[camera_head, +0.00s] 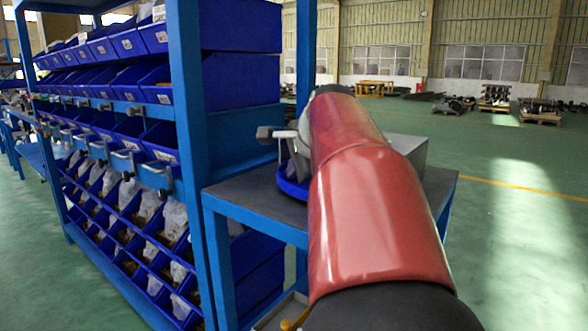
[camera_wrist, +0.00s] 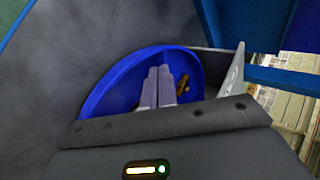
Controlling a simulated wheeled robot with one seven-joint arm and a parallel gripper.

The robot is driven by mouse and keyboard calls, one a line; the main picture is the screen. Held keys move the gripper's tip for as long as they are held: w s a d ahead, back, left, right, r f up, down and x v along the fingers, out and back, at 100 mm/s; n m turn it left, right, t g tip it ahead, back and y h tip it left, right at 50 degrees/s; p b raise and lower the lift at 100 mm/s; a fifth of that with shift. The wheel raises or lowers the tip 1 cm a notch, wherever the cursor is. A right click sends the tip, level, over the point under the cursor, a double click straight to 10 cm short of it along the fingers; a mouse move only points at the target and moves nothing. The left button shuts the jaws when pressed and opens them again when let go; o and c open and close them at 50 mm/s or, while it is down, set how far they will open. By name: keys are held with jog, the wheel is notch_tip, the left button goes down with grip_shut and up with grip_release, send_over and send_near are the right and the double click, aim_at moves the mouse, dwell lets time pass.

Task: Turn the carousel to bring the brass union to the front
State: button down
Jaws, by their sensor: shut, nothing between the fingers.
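The carousel (camera_head: 290,189) is a round blue tray with a raised rim, on the dark-topped table at the centre; my arm covers most of it. In the wrist view the blue carousel (camera_wrist: 98,97) fills the middle, its near part hidden by my gripper's body. A small brass-coloured piece (camera_wrist: 184,84) lies inside it, just right of my fingers; it may be the brass union, but it is partly hidden. My gripper (camera_wrist: 159,72) is shut and empty, its two pale fingers side by side over the tray. I cannot tell whether the fingertips touch the tray.
The dark table top (camera_head: 262,203) has bare room at its front left. A grey box-like thing (camera_head: 411,158) stands behind my arm on the right. A blue shelf rack (camera_head: 187,120) with several blue bins stands close on the left. Open green floor lies to the right.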

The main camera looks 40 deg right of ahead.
jog(key=v, duration=0.7)
jog(key=shift+s+a+r, duration=0.1)
jog(key=shift+s+r, duration=0.15)
jog(key=shift+s, duration=0.05)
jog(key=shift+s, duration=0.1)
